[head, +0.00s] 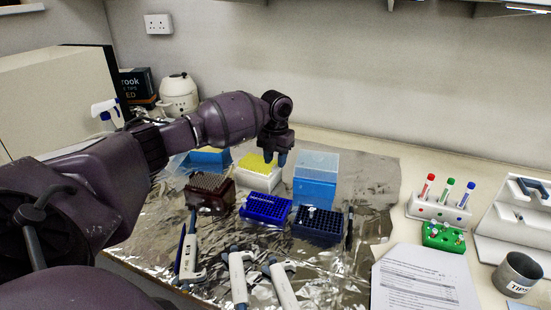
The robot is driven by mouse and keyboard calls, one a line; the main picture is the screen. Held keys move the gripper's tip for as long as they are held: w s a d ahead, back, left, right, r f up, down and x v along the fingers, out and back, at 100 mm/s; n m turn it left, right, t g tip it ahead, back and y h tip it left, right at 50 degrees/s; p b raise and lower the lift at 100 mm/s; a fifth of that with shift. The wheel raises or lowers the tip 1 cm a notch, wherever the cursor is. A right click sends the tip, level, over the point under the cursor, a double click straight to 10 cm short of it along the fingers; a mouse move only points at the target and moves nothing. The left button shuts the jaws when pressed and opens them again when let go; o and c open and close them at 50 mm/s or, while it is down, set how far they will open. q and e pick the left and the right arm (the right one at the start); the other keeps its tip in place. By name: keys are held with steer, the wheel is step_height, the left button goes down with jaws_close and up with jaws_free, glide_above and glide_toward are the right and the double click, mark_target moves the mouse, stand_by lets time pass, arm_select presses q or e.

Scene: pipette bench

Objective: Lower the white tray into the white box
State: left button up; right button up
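A white box (259,182) stands mid-bench on crinkled foil. A yellow-topped insert (252,163) sits at its top; I cannot make out a separate white tray, and the insert's rim blends with the box. My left gripper (275,157) points down over the right part of the yellow top. My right gripper is out of view.
A blue box with a pale top (316,182) stands close right of the white box. A brown rack (211,193), blue rack (265,208) and navy rack (318,226) stand in front. Several pipettes lie nearer. A tube rack (439,208) and metal cup (517,273) stand right.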

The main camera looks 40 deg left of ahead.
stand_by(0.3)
arm_select(q)
step_height(320, 180, up, 11)
steer(key=shift+p, duration=0.35)
stand_by(0.4)
steer(key=shift+f, duration=0.1)
